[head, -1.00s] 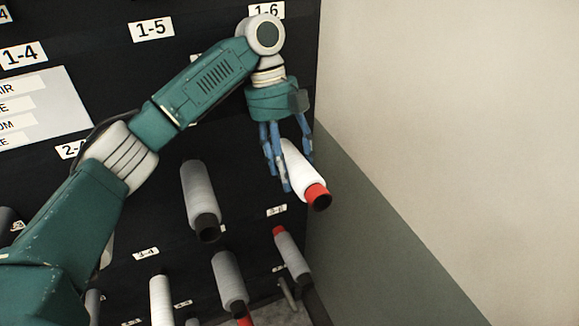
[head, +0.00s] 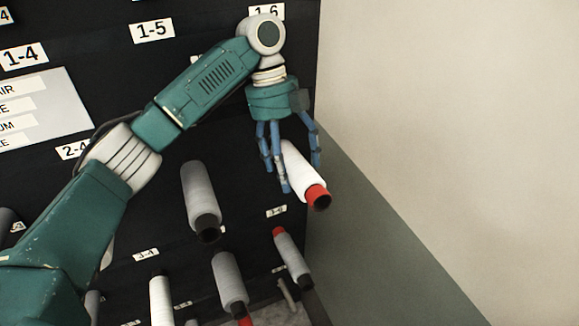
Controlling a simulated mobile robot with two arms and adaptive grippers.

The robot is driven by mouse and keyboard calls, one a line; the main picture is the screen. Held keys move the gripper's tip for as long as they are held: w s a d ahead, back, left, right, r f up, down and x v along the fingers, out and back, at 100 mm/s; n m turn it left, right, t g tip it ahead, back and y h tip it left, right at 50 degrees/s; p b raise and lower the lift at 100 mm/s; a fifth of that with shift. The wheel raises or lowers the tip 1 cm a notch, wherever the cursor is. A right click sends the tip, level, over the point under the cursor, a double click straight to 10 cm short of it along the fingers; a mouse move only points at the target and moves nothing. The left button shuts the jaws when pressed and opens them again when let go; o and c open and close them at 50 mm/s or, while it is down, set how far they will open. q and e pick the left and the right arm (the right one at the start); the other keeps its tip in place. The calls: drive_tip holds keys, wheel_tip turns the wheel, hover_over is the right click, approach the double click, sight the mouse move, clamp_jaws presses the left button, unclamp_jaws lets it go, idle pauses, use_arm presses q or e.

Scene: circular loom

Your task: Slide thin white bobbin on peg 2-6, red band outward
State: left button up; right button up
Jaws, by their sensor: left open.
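The thin white bobbin (head: 303,170) is at the right end of the dark rack, below the 1-6 label (head: 266,11). Its red band (head: 316,194) is at the outer end, facing away from the rack and tilted down in the picture. My left gripper (head: 293,175) is open, its blue fingers spread on both sides of the bobbin. The peg and its 2-6 label are hidden behind the gripper and the bobbin. My right gripper is out of view.
A grey bobbin (head: 199,195) sticks out just left of the gripper. Below are another grey bobbin (head: 229,280), a grey one with a red inner end (head: 289,250) and a white one (head: 160,300). A wall (head: 450,150) stands close on the right.

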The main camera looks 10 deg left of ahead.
use_arm(q)
drive_tip(key=shift+w+a+r, duration=0.1)
drive_tip(key=shift+w+r, duration=0.15)
